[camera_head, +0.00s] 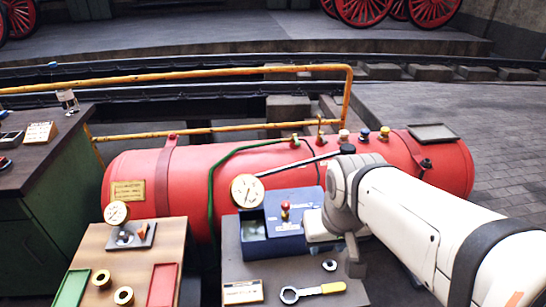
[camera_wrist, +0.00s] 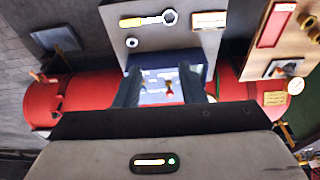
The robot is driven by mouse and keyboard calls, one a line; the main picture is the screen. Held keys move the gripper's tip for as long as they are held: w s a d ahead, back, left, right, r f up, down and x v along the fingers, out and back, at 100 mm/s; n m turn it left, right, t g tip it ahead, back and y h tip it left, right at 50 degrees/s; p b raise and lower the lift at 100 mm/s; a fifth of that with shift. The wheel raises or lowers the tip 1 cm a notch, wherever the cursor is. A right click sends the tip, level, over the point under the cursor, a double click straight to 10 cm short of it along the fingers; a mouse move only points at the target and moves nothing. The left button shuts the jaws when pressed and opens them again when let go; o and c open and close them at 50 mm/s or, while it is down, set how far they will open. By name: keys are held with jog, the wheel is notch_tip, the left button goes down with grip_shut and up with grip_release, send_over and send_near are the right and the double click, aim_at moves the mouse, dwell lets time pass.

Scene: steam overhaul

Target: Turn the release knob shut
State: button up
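A blue box (camera_head: 280,241) stands on a grey bench in front of the red boiler. A small red-topped knob (camera_head: 285,207) stands upright on it; I take this for the release knob, though no label is readable. In the wrist view, the red knob (camera_wrist: 169,91) appears between the fingers, over the blue box's panel. My gripper (camera_wrist: 164,76) is open, with its two dark fingers apart and nothing held. It appears above the box, and the knob looks clear of both fingers. In the head view my arm hides the box's right side, and the fingers cannot be made out.
The red boiler (camera_head: 130,171) lies behind, with several valves and a yellow rail (camera_head: 200,74). A round gauge (camera_head: 246,191) stands by the box's left. A yellow-handled wrench (camera_head: 315,291) lies in front. A wooden bench (camera_head: 95,250) stands left.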

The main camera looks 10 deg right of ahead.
jog(key=shift+a, duration=0.15)
jog(key=shift+o, duration=1.5)
jog(key=shift+w+a+r, duration=0.1)
jog(key=shift+w+r, duration=0.05)
jog(key=shift+w, duration=0.2)
jog(key=shift+o, duration=0.2)
jog(key=w+n, duration=0.2)
jog(key=w, duration=0.6)
jog(key=shift+r+g, duration=0.25)
jog(key=shift+g, duration=0.05)
jog(key=n+g, duration=0.2)
jog(key=n, duration=0.5)
send_over(286, 203)
notch_tip(286, 203, down, 19)
jog(key=shift+s, duration=0.15)
notch_tip(286, 203, down, 8)
jog(key=shift+f+p, duration=0.1)
jog(key=shift+p, duration=0.35)
jog(key=shift+c, duration=0.4)
